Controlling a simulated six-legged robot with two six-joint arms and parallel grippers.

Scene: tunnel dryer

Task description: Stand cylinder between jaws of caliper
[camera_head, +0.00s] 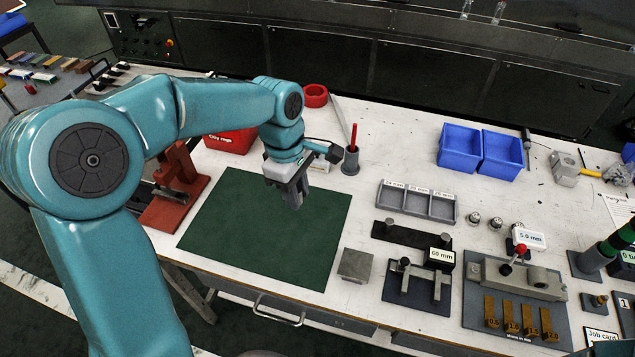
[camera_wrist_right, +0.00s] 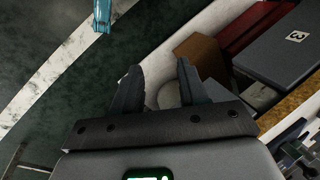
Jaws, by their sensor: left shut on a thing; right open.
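My left gripper (camera_head: 293,197) is shut and hangs over the green mat (camera_head: 245,258). A grey piece shows at its fingertips; I cannot clearly tell it from the fingers, nor whether it touches the mat.
A grey block (camera_head: 355,265) sits between mat and fixture. A three-part grey tray (camera_head: 417,213), small round metal pieces (camera_head: 474,218) and blue bins (camera_head: 460,160) lie behind. A red press-like stand (camera_head: 175,195) is left of the mat. A gauge plate (camera_head: 470,325) is at right.

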